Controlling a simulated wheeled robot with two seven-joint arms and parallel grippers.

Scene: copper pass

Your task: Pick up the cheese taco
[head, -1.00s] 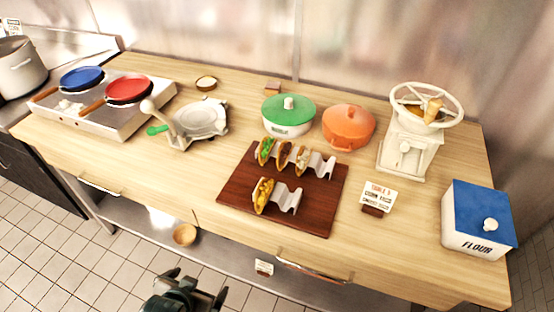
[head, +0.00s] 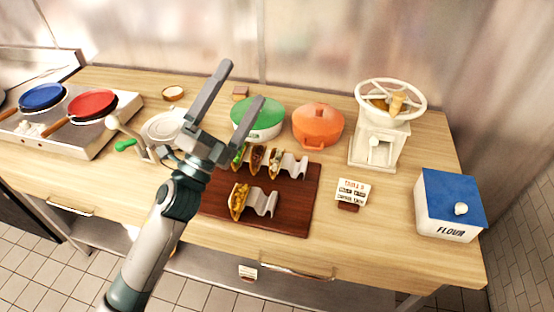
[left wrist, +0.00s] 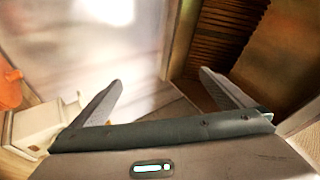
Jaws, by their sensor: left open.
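A taco with chunky yellow filling (head: 238,201) stands at the left end of the front wavy metal rack (head: 262,203). Behind it, the back rack (head: 290,165) holds a green-filled taco (head: 239,156), a brown-filled taco (head: 257,158) and a pale-filled taco (head: 275,162). I cannot tell for certain which filling is cheese. Both racks stand on a dark red-brown board (head: 285,214). My left gripper (head: 241,86) is open and empty, raised in front of the green-lidded pot in the head view. Its open fingers show in the left wrist view (left wrist: 160,80), with no taco between them. My right gripper is not in view.
A green-lidded pot (head: 268,119) and an orange pot (head: 318,126) stand behind the board. A cream hand-wheel machine (head: 375,145), a small sign (head: 352,190) and a flour box (head: 446,210) stand to the right. Burners with blue (head: 42,96) and red (head: 92,105) pans are left.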

